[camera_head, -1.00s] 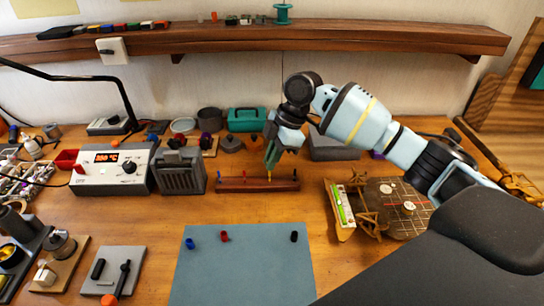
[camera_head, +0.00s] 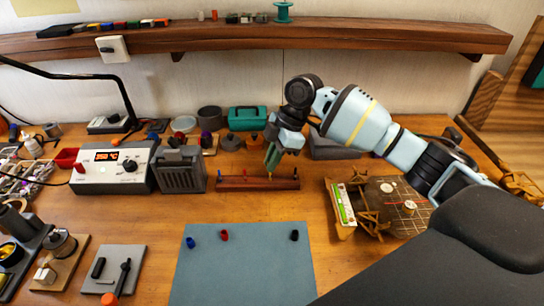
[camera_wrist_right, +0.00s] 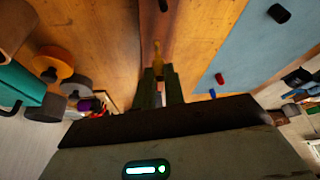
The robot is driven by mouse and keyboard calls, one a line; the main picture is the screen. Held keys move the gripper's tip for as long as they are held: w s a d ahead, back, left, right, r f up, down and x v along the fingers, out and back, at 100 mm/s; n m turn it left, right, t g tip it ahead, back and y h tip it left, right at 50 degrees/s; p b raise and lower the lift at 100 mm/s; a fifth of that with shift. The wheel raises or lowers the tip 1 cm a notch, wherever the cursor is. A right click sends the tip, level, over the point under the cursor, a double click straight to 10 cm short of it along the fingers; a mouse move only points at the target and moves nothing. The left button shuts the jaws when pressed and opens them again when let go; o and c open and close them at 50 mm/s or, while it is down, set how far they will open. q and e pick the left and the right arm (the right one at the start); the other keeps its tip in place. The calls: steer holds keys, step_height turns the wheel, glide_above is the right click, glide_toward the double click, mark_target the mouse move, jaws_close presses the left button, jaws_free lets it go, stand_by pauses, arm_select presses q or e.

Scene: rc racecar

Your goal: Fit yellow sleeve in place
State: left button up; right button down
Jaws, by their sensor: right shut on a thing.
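The yellow sleeve (camera_wrist_right: 157,50) is between the fingertips of my right gripper (camera_wrist_right: 159,72) in the right wrist view. In the head view my right gripper (camera_head: 271,166) points down over a dark red-brown wooden block (camera_head: 243,184). A small yellow piece shows just below the fingertips at the block's top, right of its middle. I cannot tell whether this is the sleeve or part of the block, nor whether the sleeve touches the block. Small coloured pieces stand along the block, a blue one (camera_head: 219,172) near its left end. My left gripper is not in view.
A blue-grey mat (camera_head: 243,275) in front holds a blue sleeve (camera_head: 190,242), a red sleeve (camera_head: 224,235) and a black sleeve (camera_head: 294,235). A grey vented box (camera_head: 181,172) stands left of the block. A wooden stand (camera_head: 342,205) is to the right.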

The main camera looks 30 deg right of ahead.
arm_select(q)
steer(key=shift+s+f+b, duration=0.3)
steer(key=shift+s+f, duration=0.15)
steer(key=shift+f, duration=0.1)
arm_select(e)
steer(key=shift+f, duration=1.8)
steer(key=c, duration=1)
jaws_free()
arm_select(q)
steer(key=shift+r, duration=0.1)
arm_select(e)
steer(key=shift+r, duration=0.2)
steer(key=shift+p+v, duration=0.8)
steer(key=shift+v, duration=1.35)
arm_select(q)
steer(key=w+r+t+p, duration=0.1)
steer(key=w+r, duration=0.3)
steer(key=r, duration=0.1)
arm_select(e)
steer(key=shift+a+v, duration=0.2)
steer(key=shift+v, duration=0.85)
steer(key=shift+a+v, duration=0.15)
steer(key=shift+v, duration=0.95)
steer(key=shift+w+r, duration=0.1)
